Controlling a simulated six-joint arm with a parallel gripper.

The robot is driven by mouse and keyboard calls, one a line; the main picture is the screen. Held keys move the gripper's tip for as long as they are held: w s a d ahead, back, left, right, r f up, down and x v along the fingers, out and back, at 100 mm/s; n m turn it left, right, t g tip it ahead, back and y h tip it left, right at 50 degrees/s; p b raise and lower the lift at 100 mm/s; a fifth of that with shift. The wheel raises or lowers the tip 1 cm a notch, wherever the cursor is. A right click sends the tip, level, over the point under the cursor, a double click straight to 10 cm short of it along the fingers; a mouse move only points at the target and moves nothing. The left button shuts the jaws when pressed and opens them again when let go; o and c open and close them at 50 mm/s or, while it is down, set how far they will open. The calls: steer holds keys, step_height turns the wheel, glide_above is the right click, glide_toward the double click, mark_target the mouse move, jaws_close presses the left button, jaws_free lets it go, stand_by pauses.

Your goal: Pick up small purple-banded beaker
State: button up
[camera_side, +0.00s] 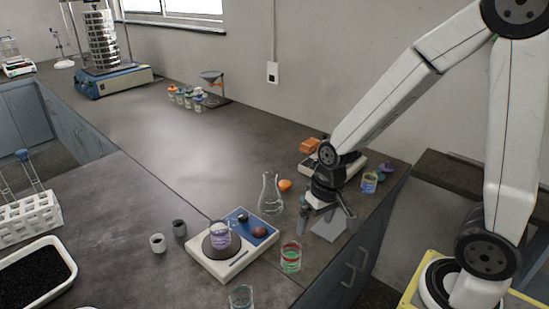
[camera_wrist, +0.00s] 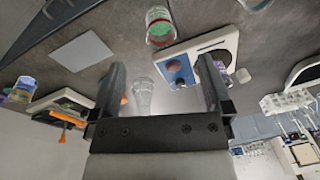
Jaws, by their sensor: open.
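The small purple-banded beaker (camera_side: 221,235) stands upright on the round dark pan of a white and blue balance (camera_side: 233,266) in the side view. My gripper (camera_side: 326,212) is open and empty, to the right of the beaker, beyond a clear flask. In the wrist view, my gripper (camera_wrist: 160,66) shows its two fingers spread wide. The balance (camera_wrist: 218,40) lies behind the right finger there.
A red-and-green-banded beaker (camera_side: 291,257) stands right of the balance; another beaker (camera_side: 241,297) is in front. Two small cups (camera_side: 179,228) are at its left. The bench's middle is clear.

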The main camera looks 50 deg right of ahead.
steer(key=w+a+f+m+g+y, duration=0.1)
steer(key=w+a+f+m+y, duration=0.15)
steer(key=w+m, duration=0.3)
steer(key=w+a+f+m+y, duration=0.1)
steer(key=w+f+m+y, duration=0.25)
steer(key=w+m, duration=0.2)
steer(key=m+t+y, duration=0.4)
steer(key=m+y, duration=0.2)
steer(key=m, duration=0.2)
glide_toward(228, 226)
steer(key=x, duration=0.4)
steer(key=shift+w+a+f, duration=0.1)
steer(key=shift+w+f, duration=0.05)
steer(key=shift+f, duration=0.4)
steer(key=shift+w+t, duration=0.3)
steer(key=shift+w, duration=0.05)
steer(key=shift+f, duration=0.1)
steer(key=shift+x, duration=1.25)
steer(key=shift+a, duration=0.1)
steer(key=shift+x, duration=2.5)
steer(key=shift+w+f, duration=0.15)
steer(key=shift+w, duration=0.05)
